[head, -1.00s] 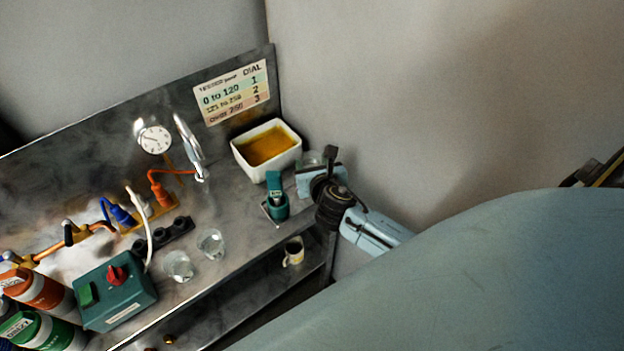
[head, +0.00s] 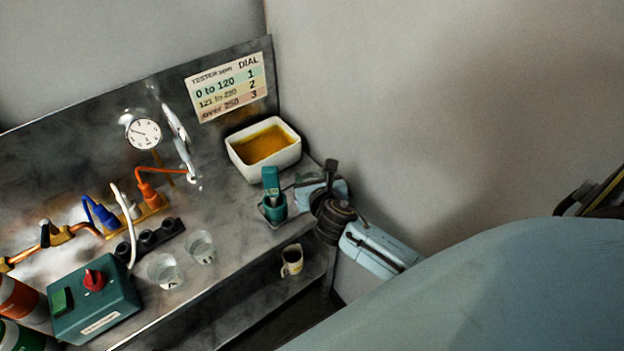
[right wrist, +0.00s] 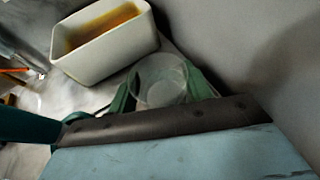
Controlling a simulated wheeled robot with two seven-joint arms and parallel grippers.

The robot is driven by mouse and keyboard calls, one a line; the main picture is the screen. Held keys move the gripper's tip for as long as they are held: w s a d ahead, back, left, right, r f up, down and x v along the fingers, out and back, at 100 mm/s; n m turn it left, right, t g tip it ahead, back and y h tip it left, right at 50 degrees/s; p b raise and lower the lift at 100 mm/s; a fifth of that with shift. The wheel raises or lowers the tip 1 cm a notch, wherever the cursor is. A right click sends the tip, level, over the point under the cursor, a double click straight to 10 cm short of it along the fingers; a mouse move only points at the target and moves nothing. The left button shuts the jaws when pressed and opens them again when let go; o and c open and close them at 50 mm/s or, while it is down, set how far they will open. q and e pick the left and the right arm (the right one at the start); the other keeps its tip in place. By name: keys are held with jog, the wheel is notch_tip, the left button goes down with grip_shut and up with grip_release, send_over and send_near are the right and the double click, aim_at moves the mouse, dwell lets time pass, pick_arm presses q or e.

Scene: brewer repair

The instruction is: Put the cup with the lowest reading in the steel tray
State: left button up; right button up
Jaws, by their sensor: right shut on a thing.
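Two clear cups stand on the steel bench, the nearer one (head: 165,272) and the farther one (head: 201,248). Each has a small dark mark, too small to read. My right gripper (head: 310,178) is at the right end of the bench, beside the white basin. In the right wrist view a third clear cup (right wrist: 160,78) sits between its green finger pads, and the gripper is shut on it. Whether this cup touches the bench is unclear. A teal tester (head: 270,182) stands upright in its teal holder (head: 273,210). I cannot make out a steel tray. My left gripper is not in view.
A white basin (head: 289,152) of amber liquid stands close to my right gripper. A green box with a red knob (head: 94,279), sockets (head: 148,240), cables and a gauge (head: 143,133) fill the left. A mug (head: 292,260) stands on the lower shelf. A dial chart (head: 228,87) hangs behind.

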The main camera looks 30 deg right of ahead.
jog(key=o, duration=1)
jog(key=shift+f, duration=0.15)
jog(key=shift+r, duration=0.25)
jog(key=p+v, duration=0.1)
jog(key=v, duration=1.1)
